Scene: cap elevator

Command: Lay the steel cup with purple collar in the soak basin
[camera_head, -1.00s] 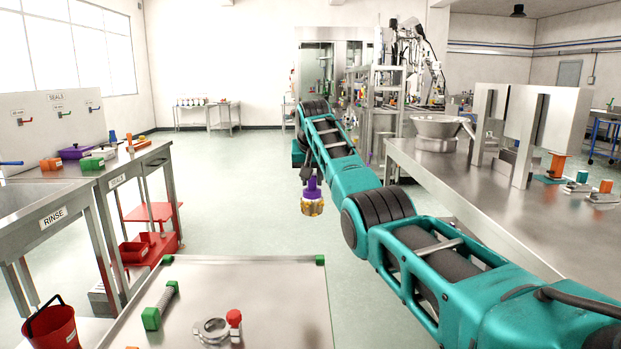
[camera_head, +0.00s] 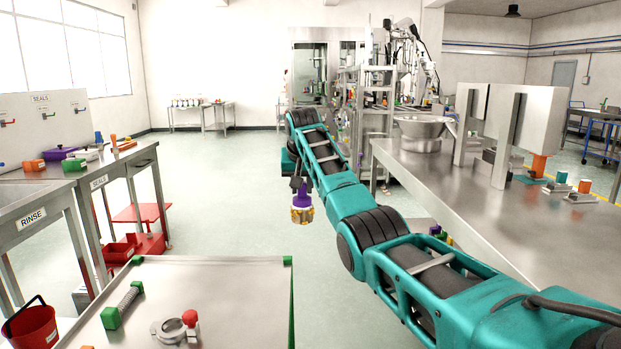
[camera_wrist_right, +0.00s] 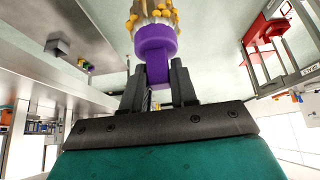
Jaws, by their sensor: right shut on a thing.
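My right gripper (camera_head: 299,184) is shut on the cup with the purple collar (camera_head: 302,207). The cup hangs below the gripper over open floor, its purple collar upward and a yellow-studded part below. In the right wrist view the fingers (camera_wrist_right: 158,80) grip a purple block joined to the collar (camera_wrist_right: 155,42); the cup's grey metal body with yellow knobs runs out of the top of the picture. My left gripper is out of view. I see no basin marked as soak.
A steel-topped table (camera_head: 235,290) stands in front, holding a green-ended bolt (camera_head: 122,305) and a ring clamp (camera_head: 170,330). The RINSE sink (camera_head: 25,195) is at left. A long steel bench (camera_head: 470,190) with a bowl (camera_head: 424,128) is at right. The middle floor is clear.

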